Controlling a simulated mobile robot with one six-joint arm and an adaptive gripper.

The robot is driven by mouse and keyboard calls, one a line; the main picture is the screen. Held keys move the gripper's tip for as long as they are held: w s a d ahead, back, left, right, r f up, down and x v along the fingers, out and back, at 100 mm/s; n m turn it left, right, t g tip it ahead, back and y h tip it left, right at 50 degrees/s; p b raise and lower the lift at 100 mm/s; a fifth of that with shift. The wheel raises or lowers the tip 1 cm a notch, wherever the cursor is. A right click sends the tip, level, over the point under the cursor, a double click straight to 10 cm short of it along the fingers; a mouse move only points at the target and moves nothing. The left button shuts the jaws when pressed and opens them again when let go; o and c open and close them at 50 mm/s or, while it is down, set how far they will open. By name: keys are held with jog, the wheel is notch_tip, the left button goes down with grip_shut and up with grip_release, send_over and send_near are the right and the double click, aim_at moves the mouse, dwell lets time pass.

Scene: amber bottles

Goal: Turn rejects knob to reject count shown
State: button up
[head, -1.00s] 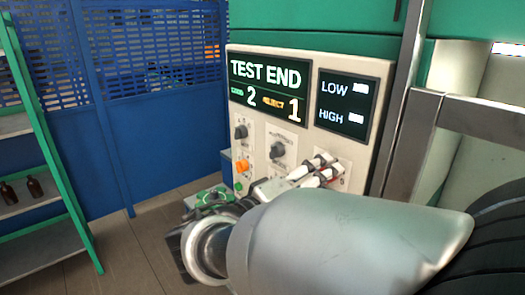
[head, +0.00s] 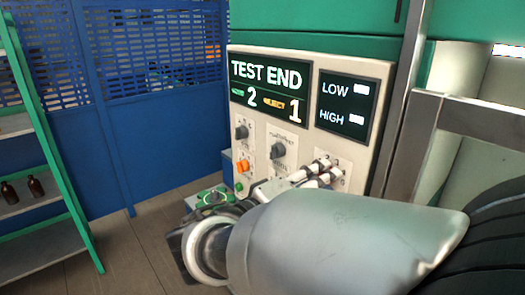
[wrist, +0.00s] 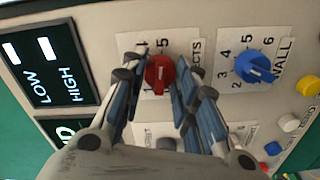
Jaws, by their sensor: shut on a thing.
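The display (head: 268,88) on the panel reads TEST END, with 2 in green-labelled count and REJECT 1. The red rejects knob (wrist: 158,75) sits on a white dial plate whose label is partly covered, showing "ECTS". My gripper (wrist: 160,80) is around this knob, one finger on each side, and is shut on it. A 5 shows above the knob and a 1 below left; the other numbers are largely hidden by the fingers. A pale mark shows on the knob face, but its exact setting is hard to tell. In the head view my gripper (head: 318,172) covers the knob.
A blue wall knob (wrist: 257,68) with its numbered dial is right beside the rejects knob. Dark knobs (head: 278,150), an orange knob (head: 242,166) and a LOW/HIGH screen (head: 345,104) share the panel. A green shelf (head: 45,150) with bottles stands left.

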jog(key=shift+r+n+p, duration=0.1)
jog(key=shift+n+p, duration=14.4)
jog(key=shift+n, duration=1.1)
jog(key=o, duration=1.1)
